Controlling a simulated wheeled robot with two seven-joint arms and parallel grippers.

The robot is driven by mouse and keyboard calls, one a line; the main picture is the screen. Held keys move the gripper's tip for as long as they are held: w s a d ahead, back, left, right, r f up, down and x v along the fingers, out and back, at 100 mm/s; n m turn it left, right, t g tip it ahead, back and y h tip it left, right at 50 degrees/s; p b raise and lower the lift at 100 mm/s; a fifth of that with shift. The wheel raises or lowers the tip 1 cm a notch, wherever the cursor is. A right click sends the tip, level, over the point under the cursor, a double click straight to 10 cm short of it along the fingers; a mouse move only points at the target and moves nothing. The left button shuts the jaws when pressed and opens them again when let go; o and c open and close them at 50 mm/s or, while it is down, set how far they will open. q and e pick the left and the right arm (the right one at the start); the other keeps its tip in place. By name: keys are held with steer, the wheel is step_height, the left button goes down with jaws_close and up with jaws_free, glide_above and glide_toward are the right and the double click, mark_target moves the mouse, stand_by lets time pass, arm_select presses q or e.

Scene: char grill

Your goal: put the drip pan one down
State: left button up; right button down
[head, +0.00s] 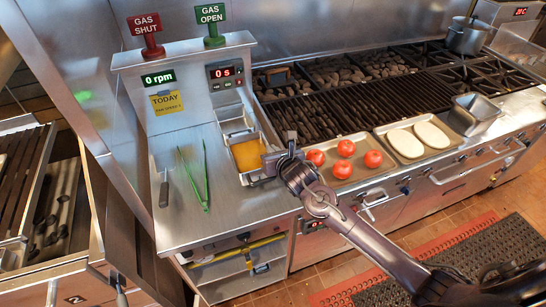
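No pan in view carries a readable "one" mark, so I cannot tell for certain which is drip pan one. A narrow steel pan (233,127) with orange contents (248,155) sits in the counter, left of the grill. My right gripper (276,158) is at this pan's front right side, its arm coming from the lower right. Its fingers are small and partly hidden, so I cannot tell whether they are open or grip the rim. My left gripper is not in view.
Green tongs (204,175) and a dark-handled tool (163,188) lie on the steel counter (182,222). A tray of tomatoes (345,148), a tray with two white pieces (432,134) and a grey steel container (473,108) stand along the grill front (345,108).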

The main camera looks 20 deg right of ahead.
mark_target(254, 163)
step_height(254, 163, down, 3)
steer(key=shift+w, duration=0.15)
steer(key=shift+f, duration=0.15)
steer(key=shift+f, duration=0.15)
steer(key=c, duration=1.7)
jaws_free()
